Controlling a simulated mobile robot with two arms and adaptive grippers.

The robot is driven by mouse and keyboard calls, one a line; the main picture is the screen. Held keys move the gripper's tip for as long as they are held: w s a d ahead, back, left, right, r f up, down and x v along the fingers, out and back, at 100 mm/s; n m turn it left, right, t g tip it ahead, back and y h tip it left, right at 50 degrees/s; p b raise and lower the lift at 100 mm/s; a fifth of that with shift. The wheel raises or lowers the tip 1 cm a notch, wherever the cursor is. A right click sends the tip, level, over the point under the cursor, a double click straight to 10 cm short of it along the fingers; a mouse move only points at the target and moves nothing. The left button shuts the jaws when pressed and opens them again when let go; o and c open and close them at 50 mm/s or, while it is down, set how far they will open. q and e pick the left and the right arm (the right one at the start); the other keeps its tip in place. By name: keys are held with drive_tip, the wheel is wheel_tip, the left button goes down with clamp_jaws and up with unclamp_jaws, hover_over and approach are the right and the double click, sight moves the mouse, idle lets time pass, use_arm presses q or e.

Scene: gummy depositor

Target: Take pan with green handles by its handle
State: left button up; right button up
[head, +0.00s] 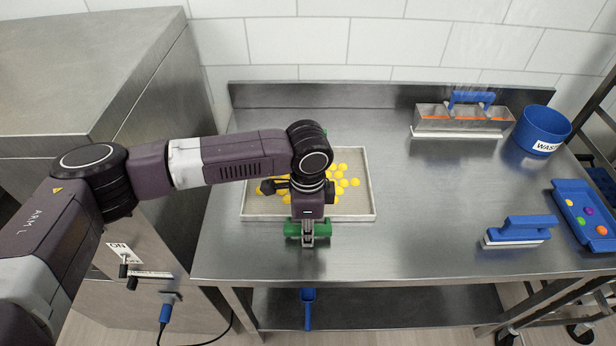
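The pan (364,208) with green handles lies flat on the steel table and holds several yellow round gummies. Its near green handle (293,230) sticks out at the front edge. A bit of the far handle shows behind my arm. My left gripper (308,240) points down right at the near handle, its grey fingers overlapping the middle of it. Seen from above, I cannot tell whether the fingers are closed on the handle or only around it. My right gripper is not in view.
On the steel table (430,220) stand a metal depositor box with a blue handle (462,117), a blue WASTE bin (541,130), a blue-handled scraper (520,231) and a blue tray (585,215) with coloured gummies. The table's middle right is clear. A steel cabinet (85,70) stands left.

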use_arm(q)
drive_tip(key=shift+f, duration=0.1)
drive_tip(key=c, duration=0.6)
clamp_jaws()
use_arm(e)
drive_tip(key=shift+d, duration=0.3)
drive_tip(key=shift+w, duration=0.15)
